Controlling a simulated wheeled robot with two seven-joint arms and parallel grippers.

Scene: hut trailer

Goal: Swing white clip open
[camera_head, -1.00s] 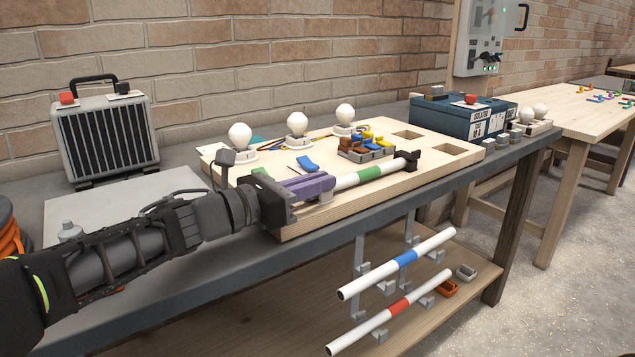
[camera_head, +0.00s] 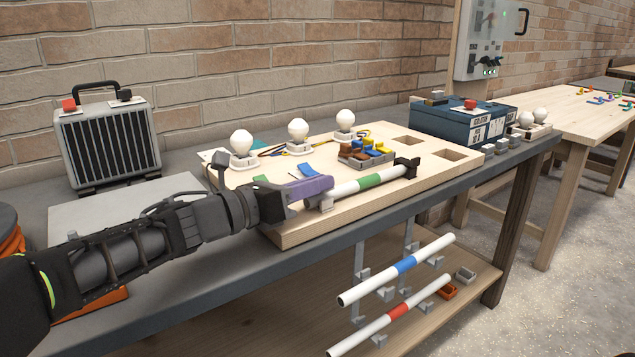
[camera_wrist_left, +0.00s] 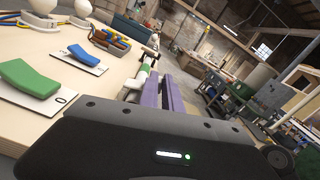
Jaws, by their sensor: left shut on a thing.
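A white tube (camera_head: 345,189) with a green band lies along the front edge of the wooden board (camera_head: 290,238). Its far end is at a black holder (camera_head: 408,167). The white clip (camera_head: 326,204) is at the tube's near end; it also shows in the left wrist view (camera_wrist_left: 130,88). My left gripper (camera_head: 322,186) has purple fingers, which are shut beside the tube's near end at the clip. The fingers hide the grip itself. They also show in the left wrist view (camera_wrist_left: 168,97). My right gripper is in neither view.
White bulbs (camera_head: 298,131) and a block with coloured levers (camera_head: 364,153) stand on the board. A blue rocker (camera_head: 302,171) is close behind my fingers. A grey heater-like box (camera_head: 108,145) stands left. Two more tubes (camera_head: 400,265) hang below the bench edge.

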